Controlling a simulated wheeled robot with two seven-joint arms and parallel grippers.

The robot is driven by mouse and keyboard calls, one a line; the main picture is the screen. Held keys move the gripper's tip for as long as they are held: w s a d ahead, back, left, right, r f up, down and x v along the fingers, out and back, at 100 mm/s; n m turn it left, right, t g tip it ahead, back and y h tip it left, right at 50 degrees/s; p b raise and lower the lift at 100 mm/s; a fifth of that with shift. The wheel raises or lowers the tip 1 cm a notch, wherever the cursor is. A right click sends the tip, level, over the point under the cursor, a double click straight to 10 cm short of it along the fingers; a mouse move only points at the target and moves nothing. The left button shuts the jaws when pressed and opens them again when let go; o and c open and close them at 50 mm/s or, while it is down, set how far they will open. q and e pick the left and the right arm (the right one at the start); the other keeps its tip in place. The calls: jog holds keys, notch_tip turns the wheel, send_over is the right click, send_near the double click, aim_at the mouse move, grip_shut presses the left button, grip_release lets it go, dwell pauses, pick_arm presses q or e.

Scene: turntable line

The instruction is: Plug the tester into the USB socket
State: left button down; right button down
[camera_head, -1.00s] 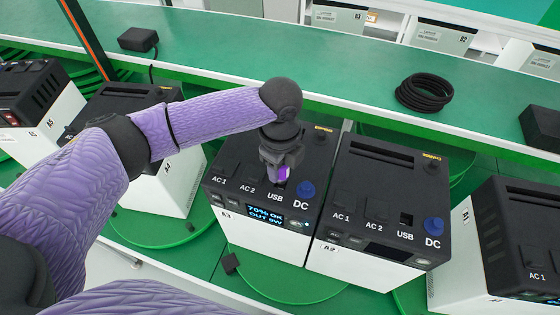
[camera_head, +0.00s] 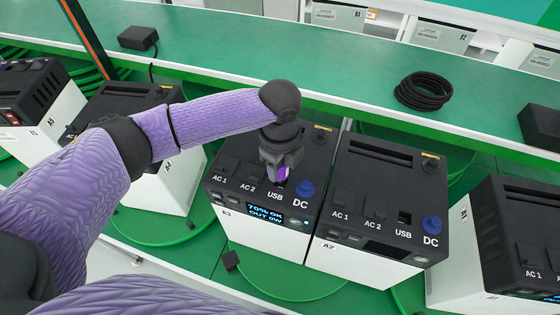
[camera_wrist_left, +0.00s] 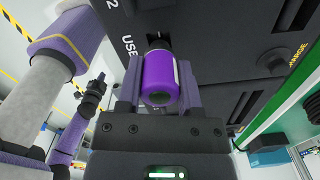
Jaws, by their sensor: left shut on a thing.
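The purple tester (camera_wrist_left: 160,80) is between the fingers of my left gripper (camera_head: 280,176), which is shut on it. In the head view only a small purple part of the tester (camera_head: 283,173) shows at the fingertips. The gripper points down over the top of power station A3 (camera_head: 258,208), at its USB socket, beside the blue DC knob (camera_head: 306,188). In the wrist view the tester's far end is at the dark USB socket opening (camera_wrist_left: 157,42). How deep it sits in the socket I cannot tell.
Power station A2 (camera_head: 375,215) stands close on the right of A3, with its own USB socket and DC knob. Further stations stand at both sides. A coiled black cable (camera_head: 423,92) and a black adapter (camera_head: 138,38) lie on the green shelf behind.

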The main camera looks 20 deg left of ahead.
pick_arm(q)
jog(key=shift+f+b, duration=0.5)
jog(key=shift+f, duration=0.85)
dwell(0.5)
